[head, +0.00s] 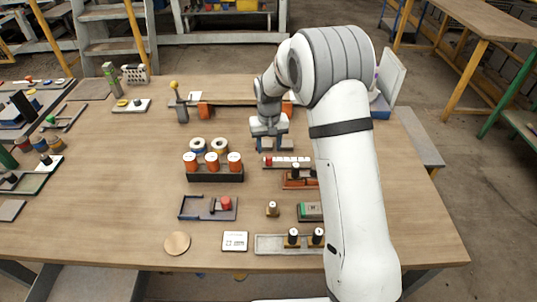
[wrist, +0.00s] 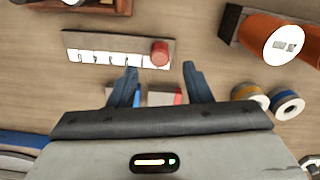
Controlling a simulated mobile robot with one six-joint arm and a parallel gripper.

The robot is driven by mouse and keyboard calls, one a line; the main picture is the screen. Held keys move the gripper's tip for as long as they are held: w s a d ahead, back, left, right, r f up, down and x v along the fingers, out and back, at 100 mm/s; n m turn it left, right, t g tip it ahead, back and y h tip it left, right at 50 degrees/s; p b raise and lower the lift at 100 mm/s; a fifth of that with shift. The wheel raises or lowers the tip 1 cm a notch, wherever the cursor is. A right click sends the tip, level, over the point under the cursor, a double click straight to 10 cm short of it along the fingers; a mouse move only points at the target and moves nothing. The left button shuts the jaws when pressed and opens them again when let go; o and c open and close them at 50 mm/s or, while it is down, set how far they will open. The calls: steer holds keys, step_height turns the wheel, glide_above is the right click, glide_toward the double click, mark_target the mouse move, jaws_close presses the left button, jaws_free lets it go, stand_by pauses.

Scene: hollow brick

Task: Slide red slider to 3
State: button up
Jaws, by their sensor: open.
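The red slider (head: 268,161) is a round red knob at the left end of a flat grey track with a white marked scale (head: 288,162). In the wrist view the same red knob (wrist: 160,53) is at the right end of the track, and the scale (wrist: 105,57) runs to its left. Its marks are too small to read. My gripper (head: 276,146) is open and empty, its blue fingers above the table just behind the track. In the wrist view my gripper (wrist: 160,70) has its fingertips spread either side of the knob's line, apart from it.
A dark rack with several orange cylinders (head: 212,164) stands left of the track. White-centred rings (head: 197,144) sit behind the rack. An orange-brown holder (head: 292,182) stands close in front of the track. A small red and white object (wrist: 165,97) lies under my gripper.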

mark_target(269, 156)
step_height(269, 156, down, 5)
stand_by(0.3)
jaws_close()
stand_by(0.4)
